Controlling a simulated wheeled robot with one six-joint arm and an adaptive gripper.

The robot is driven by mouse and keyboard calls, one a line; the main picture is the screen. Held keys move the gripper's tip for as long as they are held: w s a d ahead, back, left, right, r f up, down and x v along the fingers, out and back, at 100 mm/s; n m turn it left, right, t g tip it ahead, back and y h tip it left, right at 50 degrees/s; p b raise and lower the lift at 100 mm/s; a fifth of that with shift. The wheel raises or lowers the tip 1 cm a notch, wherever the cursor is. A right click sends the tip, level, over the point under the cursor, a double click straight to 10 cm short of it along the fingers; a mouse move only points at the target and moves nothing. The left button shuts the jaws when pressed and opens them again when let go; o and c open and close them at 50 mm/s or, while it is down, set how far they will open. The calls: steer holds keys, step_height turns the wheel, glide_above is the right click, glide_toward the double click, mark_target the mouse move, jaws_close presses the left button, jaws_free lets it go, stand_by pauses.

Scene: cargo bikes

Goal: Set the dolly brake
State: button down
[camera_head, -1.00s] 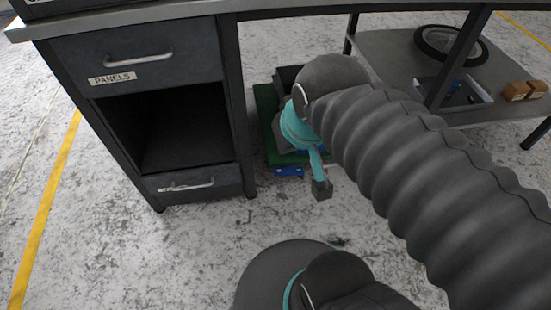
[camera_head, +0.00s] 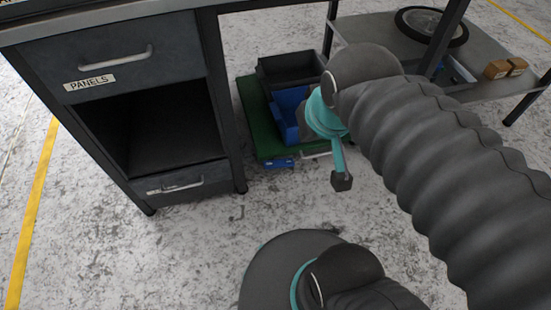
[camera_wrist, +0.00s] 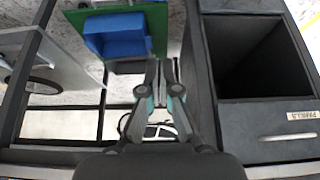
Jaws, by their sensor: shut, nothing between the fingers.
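The dolly is a low green platform (camera_head: 246,108) on the floor, right of the desk's drawer unit, carrying a blue bin (camera_head: 287,108) and a dark bin (camera_head: 283,70). A small blue piece (camera_head: 278,163) shows at its front edge; I cannot tell whether it is the brake. A pale handle-like bar (camera_head: 316,155) is beside it. In the wrist view the green platform (camera_wrist: 130,48) and blue bin (camera_wrist: 103,36) are at the top. My gripper (camera_wrist: 162,66) is shut and empty, apart from the dolly. In the head view my arm hides part of the bins.
The desk's drawer unit (camera_head: 230,100) with an open compartment (camera_head: 165,125) is close on the left. A shelf (camera_head: 372,32) at the upper right holds a wheel (camera_head: 431,27) and small brown boxes (camera_head: 497,69).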

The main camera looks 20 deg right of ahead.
steer(key=g+y+b, duration=0.2)
steer(key=g, duration=0.3)
glide_above(268, 164)
steer(key=s+d, duration=0.2)
steer(key=s, duration=0.1)
step_height(268, 164, down, 24)
steer(key=w+d+f, duration=0.1)
steer(key=w+f, duration=0.2)
steer(key=f, duration=1)
steer(key=shift+d+f+g, duration=0.2)
steer(key=shift+f+g, duration=0.05)
steer(key=shift+g, duration=0.05)
steer(key=shift+f, duration=0.1)
steer(key=a+f, duration=0.1)
steer(key=f, duration=0.3)
steer(key=a+f+b, duration=0.1)
steer(key=f, duration=0.4)
steer(key=a+f, duration=0.1)
steer(key=f, duration=0.3)
steer(key=shift+f, duration=0.25)
steer(key=shift+f+b, duration=0.1)
steer(key=shift+b, duration=0.35)
